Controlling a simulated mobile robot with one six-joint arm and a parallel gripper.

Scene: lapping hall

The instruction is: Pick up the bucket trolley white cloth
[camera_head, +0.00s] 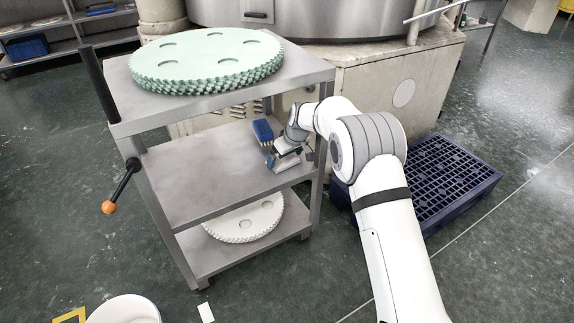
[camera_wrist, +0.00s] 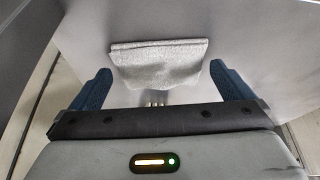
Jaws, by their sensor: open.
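A folded pale grey-white cloth (camera_wrist: 158,60) lies on a grey surface in the wrist view, just ahead of my gripper (camera_wrist: 160,82). The two blue fingers are spread wide, one on each side of the cloth's near edge, with nothing held between them. In the head view my gripper (camera_head: 284,157) reaches low over the right part of the middle shelf of a grey metal trolley (camera_head: 205,172). I cannot clearly pick out the cloth there, close around the gripper.
Green toothed discs (camera_head: 205,60) cover the top shelf. A white toothed disc (camera_head: 246,222) lies on the bottom shelf. A dark blue pallet (camera_head: 440,180) is at right. A white bucket (camera_head: 125,308) stands in front.

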